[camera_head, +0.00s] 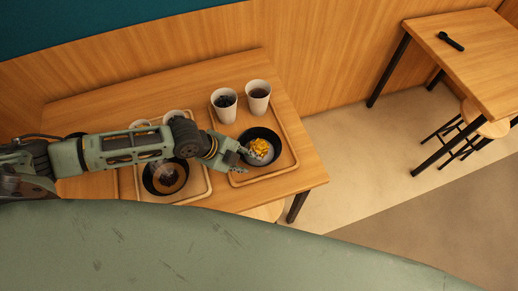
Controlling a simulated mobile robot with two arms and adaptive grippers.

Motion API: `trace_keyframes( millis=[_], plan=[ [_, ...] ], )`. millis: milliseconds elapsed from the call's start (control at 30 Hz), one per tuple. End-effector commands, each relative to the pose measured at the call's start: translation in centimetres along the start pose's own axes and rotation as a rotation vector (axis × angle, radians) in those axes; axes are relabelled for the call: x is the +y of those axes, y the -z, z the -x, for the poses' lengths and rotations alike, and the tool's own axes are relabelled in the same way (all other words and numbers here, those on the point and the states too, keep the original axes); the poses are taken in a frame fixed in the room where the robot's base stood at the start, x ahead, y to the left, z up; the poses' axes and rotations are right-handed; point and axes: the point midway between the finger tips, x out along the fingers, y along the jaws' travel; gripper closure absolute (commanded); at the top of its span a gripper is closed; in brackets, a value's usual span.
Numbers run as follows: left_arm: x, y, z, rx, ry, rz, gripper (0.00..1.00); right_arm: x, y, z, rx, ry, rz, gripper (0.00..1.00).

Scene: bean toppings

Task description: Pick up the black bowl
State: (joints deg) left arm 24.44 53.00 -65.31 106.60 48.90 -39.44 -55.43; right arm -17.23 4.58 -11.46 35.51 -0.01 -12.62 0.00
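A black bowl (270,135) with yellow pieces in it sits on the right wooden tray (291,163). A second black bowl (150,185) with brown contents sits on the left tray (200,190), partly hidden under my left arm. My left gripper (243,158) is at the left rim of the bowl with the yellow pieces. Its fingers are small here, and I cannot tell whether they are open or touch the rim. My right gripper is not in view.
Two cups with dark contents, one left (225,108) and one right (258,98), stand behind the right bowl. More pale cups (174,115) are partly hidden behind my arm. The wooden table (310,172) ends just right of the tray. Another table (480,60) stands far right.

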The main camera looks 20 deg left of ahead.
Motion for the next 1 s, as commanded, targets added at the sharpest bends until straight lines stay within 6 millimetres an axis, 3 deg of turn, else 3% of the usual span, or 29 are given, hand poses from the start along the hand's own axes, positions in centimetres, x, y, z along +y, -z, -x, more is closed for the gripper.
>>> trace_keyframes(
  millis=[233, 533, 867, 1000],
  plan=[
    [-0.1, 0.0, -3.0, 0.002, 0.0, 0.001, 0.71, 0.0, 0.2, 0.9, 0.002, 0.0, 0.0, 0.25],
    [0.0, -0.1, -3.4, 0.001, 0.0, 0.0, 0.71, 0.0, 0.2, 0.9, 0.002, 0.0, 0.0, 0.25],
    [0.0, -0.1, -3.4, 0.001, -0.001, 0.0, 0.99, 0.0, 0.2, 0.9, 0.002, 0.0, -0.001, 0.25],
    [0.0, -0.1, -3.4, 0.001, 0.0, 0.0, 1.0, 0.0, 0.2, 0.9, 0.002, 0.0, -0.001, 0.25]
  ],
)
